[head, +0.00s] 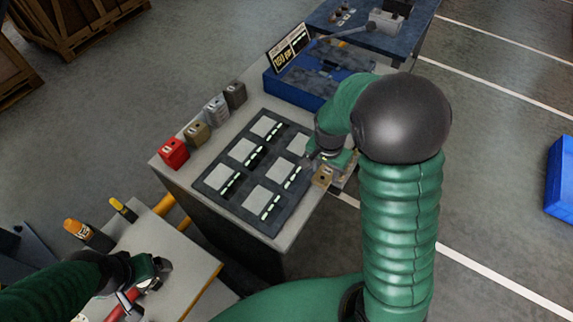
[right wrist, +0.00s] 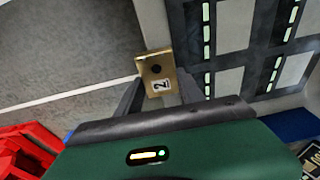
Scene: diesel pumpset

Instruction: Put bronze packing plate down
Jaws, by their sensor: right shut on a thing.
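The bronze packing plate (head: 322,177) is a small brass-coloured block at the right edge of the bench. In the right wrist view the plate (right wrist: 154,68) shows a dark round hole and a white label with a 2. My right gripper (head: 333,163) is shut on it, with a finger on either side. The plate is beside the dark tray (head: 212,181) with several pale square pads; I cannot tell whether it touches the bench top. My left gripper (head: 160,272) is over the lower left table, near a red handle; its jaw opening is unclear.
A red block (head: 174,153), an olive block (head: 197,134), a light grey block (head: 216,108) and a dark block (head: 235,94) line the bench's left edge. A blue tray (head: 290,88) and a sign (head: 287,48) are at the back. A narrow strip of bench (head: 290,236) is bare in front.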

